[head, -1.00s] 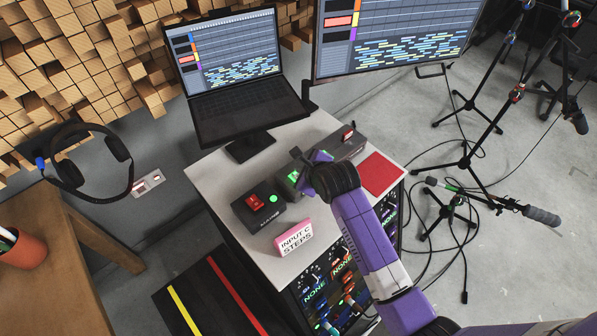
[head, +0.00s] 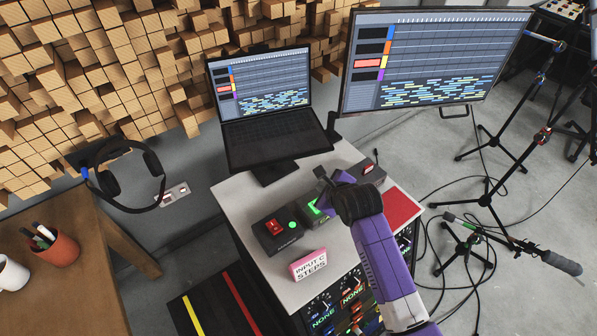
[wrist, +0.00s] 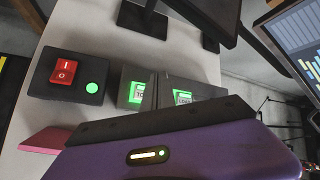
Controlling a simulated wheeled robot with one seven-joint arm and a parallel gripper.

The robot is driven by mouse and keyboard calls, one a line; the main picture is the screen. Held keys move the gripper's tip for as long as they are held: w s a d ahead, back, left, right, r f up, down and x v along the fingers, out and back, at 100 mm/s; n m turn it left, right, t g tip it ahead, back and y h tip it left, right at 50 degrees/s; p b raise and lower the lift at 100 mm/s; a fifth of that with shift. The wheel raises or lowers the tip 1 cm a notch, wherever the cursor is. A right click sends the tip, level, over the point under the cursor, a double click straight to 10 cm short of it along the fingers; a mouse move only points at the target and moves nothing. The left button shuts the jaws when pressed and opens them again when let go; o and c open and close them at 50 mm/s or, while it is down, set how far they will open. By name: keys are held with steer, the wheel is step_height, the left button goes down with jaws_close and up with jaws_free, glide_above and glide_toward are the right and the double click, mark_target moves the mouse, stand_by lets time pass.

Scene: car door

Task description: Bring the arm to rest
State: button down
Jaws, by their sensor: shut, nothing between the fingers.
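My purple arm (head: 377,250) reaches up from the lower right over the white top of the equipment cabinet (head: 243,190). My gripper (head: 326,184) is shut and empty, over or close beside the middle dark box with a green-lit display (head: 318,208). I cannot tell if it touches that box. In the wrist view my purple wrist housing (wrist: 190,150) fills the lower part.
A dark box with a red rocker switch (head: 277,233), a pink "INPUT C STEPS" block (head: 308,265) and a red pad (head: 403,208) lie on the cabinet top. A laptop (head: 270,135) and a monitor (head: 430,65) stand behind. Microphone stands (head: 487,205) are at right.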

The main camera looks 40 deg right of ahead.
steer(key=shift+w+r+n, duration=0.1)
steer(key=shift+n, duration=0.4)
step_height(320, 180, up, 6)
steer(key=w+n+t, duration=0.2)
steer(key=n+t, duration=0.1)
steer(key=n, duration=0.3)
steer(key=s+a+r+n+t+h, duration=0.1)
steer(key=s+a+r+n+t, duration=0.2)
steer(key=n, duration=0.4)
steer(key=s+a+r+n+y+b, duration=0.1)
steer(key=s+a+n, duration=0.3)
steer(key=s, duration=0.7)
steer(key=s+a+r+n+y+b, duration=0.1)
steer(key=s+a+n, duration=0.4)
steer(key=s, duration=0.7)
steer(key=s+a+r+n+y+b, duration=0.1)
steer(key=s+a+n+y+b, duration=0.1)
steer(key=s+a+n, duration=0.2)
steer(key=s+n, duration=0.3)
steer(key=s, duration=0.4)
steer(key=shift+s+a+r+n, duration=0.25)
steer(key=shift+s+a+n, duration=0.05)
steer(key=shift+s+n, duration=0.1)
steer(key=shift+d, duration=0.1)
